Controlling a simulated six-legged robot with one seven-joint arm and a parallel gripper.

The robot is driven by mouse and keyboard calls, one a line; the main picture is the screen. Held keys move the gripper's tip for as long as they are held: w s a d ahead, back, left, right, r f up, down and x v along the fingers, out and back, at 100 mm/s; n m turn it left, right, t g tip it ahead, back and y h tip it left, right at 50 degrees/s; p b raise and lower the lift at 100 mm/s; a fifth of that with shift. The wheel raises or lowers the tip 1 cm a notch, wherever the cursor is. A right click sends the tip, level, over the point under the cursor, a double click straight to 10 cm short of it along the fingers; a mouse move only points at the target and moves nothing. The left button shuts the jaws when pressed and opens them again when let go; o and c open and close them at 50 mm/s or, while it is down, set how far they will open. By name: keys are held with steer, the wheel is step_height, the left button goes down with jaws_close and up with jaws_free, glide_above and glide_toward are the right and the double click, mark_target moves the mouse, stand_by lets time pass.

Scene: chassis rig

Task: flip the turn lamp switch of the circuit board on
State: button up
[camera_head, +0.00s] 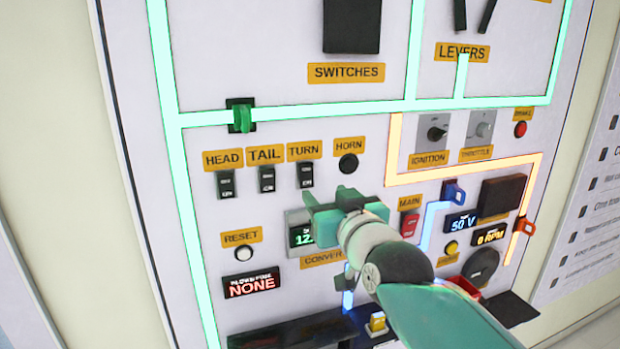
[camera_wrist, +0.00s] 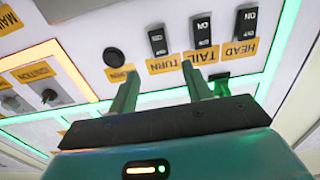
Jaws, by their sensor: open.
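The turn lamp switch (camera_head: 305,176) is a small black rocker under the orange TURN label (camera_head: 304,150) on the white panel. It also shows in the wrist view (camera_wrist: 157,41), where the panel appears upside down. I cannot tell which way its rocker is tipped. My gripper (camera_head: 318,213) is just below and right of the switch in the head view, in front of the converter display. In the wrist view my gripper (camera_wrist: 159,75) has its two fingers spread apart with nothing between them. The fingertips look apart from the switch.
The tail switch (camera_head: 266,179) and head switch (camera_head: 226,184) sit left of the turn switch. The horn button (camera_head: 348,164) is to its right. A green lever (camera_head: 241,115) sits above. The red main switch (camera_head: 409,224) is right of my gripper.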

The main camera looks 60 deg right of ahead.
mark_target(307, 174)
steer(key=x, duration=0.9)
steer(key=shift+w+d+f, duration=0.1)
steer(key=shift+d, duration=0.15)
